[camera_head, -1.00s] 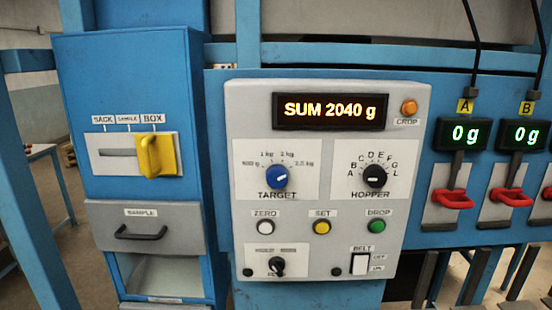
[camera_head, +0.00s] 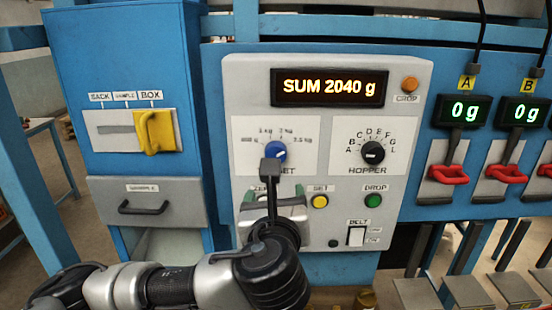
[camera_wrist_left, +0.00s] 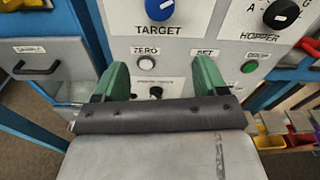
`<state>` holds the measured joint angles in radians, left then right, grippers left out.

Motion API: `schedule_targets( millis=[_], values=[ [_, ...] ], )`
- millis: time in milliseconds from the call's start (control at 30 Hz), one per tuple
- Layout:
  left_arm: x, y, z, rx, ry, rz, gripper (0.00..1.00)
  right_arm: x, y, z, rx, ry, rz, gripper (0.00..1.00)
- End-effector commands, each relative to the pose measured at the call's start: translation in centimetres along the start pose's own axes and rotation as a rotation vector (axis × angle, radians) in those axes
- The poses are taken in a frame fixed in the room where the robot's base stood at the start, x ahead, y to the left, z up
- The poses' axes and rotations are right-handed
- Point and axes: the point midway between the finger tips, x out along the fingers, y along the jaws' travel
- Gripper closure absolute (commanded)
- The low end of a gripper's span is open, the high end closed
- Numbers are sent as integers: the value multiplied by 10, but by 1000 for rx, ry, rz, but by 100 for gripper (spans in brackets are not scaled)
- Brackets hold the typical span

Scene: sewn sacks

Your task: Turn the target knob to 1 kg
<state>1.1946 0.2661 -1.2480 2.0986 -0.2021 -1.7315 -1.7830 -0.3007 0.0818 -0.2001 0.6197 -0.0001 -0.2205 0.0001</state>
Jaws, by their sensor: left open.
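The blue target knob (camera_head: 276,152) sits on the grey control panel, under a scale with marks including 1 kg and 2 kg. Its white pointer mark leans up and to the right, towards the 2 kg side. The knob also shows at the top of the left wrist view (camera_wrist_left: 160,10). My left gripper (camera_head: 274,196) is in front of the panel, just below the knob. In the wrist view its two green fingers (camera_wrist_left: 162,72) are spread and empty, on either side of the white zero button. Part of the TARGET label is hidden in the head view.
The black hopper knob (camera_head: 373,152) is to the right of the target knob. A yellow set button (camera_head: 320,201) and green drop button (camera_head: 372,201) are close below. The display (camera_head: 330,87) reads SUM 2040 g. A yellow lever (camera_head: 155,132) stands left.

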Motion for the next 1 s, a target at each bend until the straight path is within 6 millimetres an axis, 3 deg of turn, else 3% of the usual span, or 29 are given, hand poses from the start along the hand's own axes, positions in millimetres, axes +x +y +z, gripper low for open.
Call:
schedule_targets(
  millis=[100,267,700,1000],
  values=[
    [2,-3,16,115,-63,11,28,0,0,0,0,0,0,57],
    [12,-3,22,150,-76,16,28,-6,0,0,0,0,0,57],
    [88,-3,29,146,-73,16,28,-43,1,-4,1,1,0,57],
    [110,-3,27,144,-74,13,28,-50,0,-5,1,2,-1,57]
  ],
)
